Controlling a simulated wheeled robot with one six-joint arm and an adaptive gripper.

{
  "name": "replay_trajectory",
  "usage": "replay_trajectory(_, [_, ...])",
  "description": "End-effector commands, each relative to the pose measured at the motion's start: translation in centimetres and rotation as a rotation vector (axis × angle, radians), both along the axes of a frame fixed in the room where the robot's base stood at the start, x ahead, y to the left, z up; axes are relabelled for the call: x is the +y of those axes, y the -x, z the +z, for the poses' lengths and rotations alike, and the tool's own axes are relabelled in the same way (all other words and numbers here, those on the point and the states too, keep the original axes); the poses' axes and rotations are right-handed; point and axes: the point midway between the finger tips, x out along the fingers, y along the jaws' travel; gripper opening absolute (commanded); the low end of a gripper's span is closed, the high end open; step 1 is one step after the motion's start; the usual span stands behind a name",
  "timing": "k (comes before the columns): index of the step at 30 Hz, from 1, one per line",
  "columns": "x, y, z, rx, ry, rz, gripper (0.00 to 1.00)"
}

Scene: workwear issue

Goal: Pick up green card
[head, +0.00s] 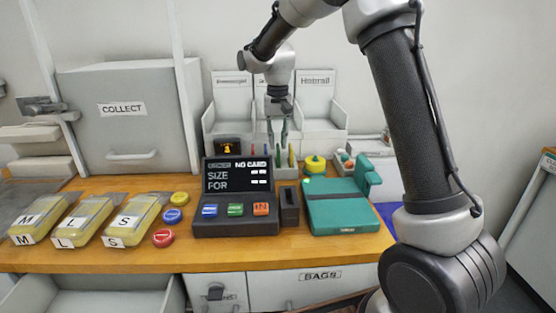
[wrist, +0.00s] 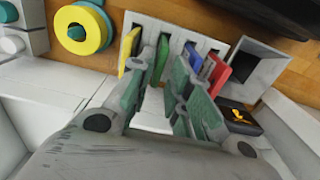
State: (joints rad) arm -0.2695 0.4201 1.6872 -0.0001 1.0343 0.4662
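The green card (wrist: 161,57) stands upright in a slot of a pale card rack (wrist: 205,40), with yellow, blue and red cards in the same rack. My gripper (wrist: 163,72) is over the rack, pointing down. Its two fingers are apart, and the green card shows between their tips. I cannot tell whether either finger touches it. In the head view my gripper (head: 277,139) hangs over the rack (head: 286,172), behind the console, and the fingers hide the green card there.
A console (head: 236,197) reading "NO CARD" stands in front of the rack, with a dark slotted block (head: 289,207) beside it. A teal box (head: 338,206) and yellow-green reel (head: 315,164) are to the right. Yellow bags (head: 135,220) lie left. An open grey bin (wrist: 253,66) adjoins the rack.

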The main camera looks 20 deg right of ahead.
Motion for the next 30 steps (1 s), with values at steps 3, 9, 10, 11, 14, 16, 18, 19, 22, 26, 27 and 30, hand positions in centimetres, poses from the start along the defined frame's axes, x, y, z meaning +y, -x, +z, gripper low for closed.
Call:
replay_trajectory(3, [-0.1,0.2,-2.1,0.003,0.001,0.0,0.2])
replay_trajectory(9, [-0.1,0.1,-3.9,0.0,0.0,0.0,0.2])
replay_trajectory(10, [-0.1,0.1,-3.9,0.0,0.0,0.0,0.2])
replay_trajectory(11, [-0.1,0.1,-3.9,0.0,0.0,0.0,0.2])
replay_trajectory(14, [-0.1,0.1,-3.9,0.0,0.0,0.0,0.2])
replay_trajectory(16, [-0.1,0.1,-3.9,0.0,0.0,0.0,0.14])
replay_trajectory(18, [-0.1,0.1,-3.9,0.0,0.0,0.0,0.01])
replay_trajectory(19, [-0.1,0.1,-3.9,0.0,0.0,0.0,0.0])
replay_trajectory(22, [-0.1,0.1,-3.9,0.0,0.0,0.0,0.0])
replay_trajectory(26, [-0.1,0.1,-3.9,0.0,0.0,0.0,0.0])
replay_trajectory(27, [-0.1,0.1,-3.9,0.0,0.0,0.0,0.0])
replay_trajectory(30, [-0.1,0.1,-3.6,-0.001,-0.001,0.0,0.0])
